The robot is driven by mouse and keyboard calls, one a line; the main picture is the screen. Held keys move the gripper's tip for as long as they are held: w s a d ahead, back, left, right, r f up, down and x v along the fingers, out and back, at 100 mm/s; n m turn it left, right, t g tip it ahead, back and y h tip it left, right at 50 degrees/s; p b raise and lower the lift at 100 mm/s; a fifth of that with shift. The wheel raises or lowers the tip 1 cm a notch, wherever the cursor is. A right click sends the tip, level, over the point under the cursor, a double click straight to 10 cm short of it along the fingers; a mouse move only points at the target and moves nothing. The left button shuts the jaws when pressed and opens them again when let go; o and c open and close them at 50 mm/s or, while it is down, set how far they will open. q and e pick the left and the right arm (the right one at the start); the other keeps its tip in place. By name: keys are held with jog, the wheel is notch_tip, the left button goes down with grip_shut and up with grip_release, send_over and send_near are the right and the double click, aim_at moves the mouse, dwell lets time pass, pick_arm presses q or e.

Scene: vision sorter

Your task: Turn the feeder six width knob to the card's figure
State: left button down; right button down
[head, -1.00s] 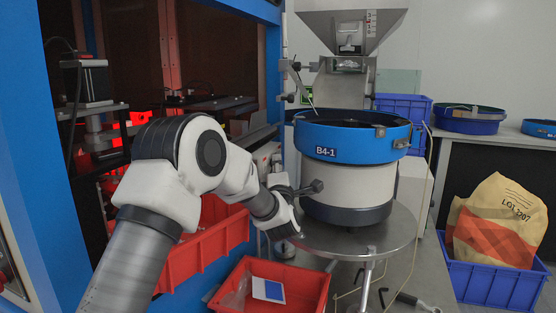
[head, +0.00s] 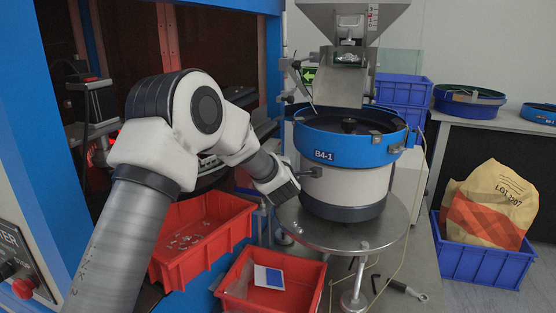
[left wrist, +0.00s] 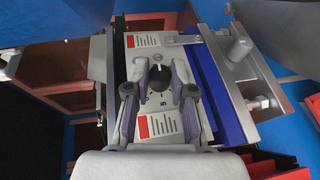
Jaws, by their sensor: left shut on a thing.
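In the left wrist view my left gripper (left wrist: 160,70) is shut on a dark round knob (left wrist: 158,80), with one finger on each side. The knob sits on a pale metal plate (left wrist: 185,65) with scale marks beside it. Most of the knob is hidden by the fingers, and its pointer and setting cannot be read. In the head view my left wrist (head: 275,180) is left of the B4-1 feeder bowl (head: 345,140); its fingertips are hidden there. My right gripper is not in view. I cannot make out a card with a readable figure.
Two white labels with red squares (left wrist: 142,40) lie on the plate, above and below the knob. A blue bar (left wrist: 222,95) runs beside it. Red bins (head: 205,235) stand below my arm, one holding a white and blue card (head: 268,277). A round metal table (head: 345,228) carries the feeder.

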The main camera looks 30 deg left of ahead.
pick_arm(q)
jog(key=shift+f, duration=0.1)
jog(key=c, duration=1)
grip_release()
jog(key=shift+d, duration=0.1)
jog(key=v, duration=1.1)
jog(key=shift+s+d, duration=0.2)
jog(key=shift+s, duration=0.15)
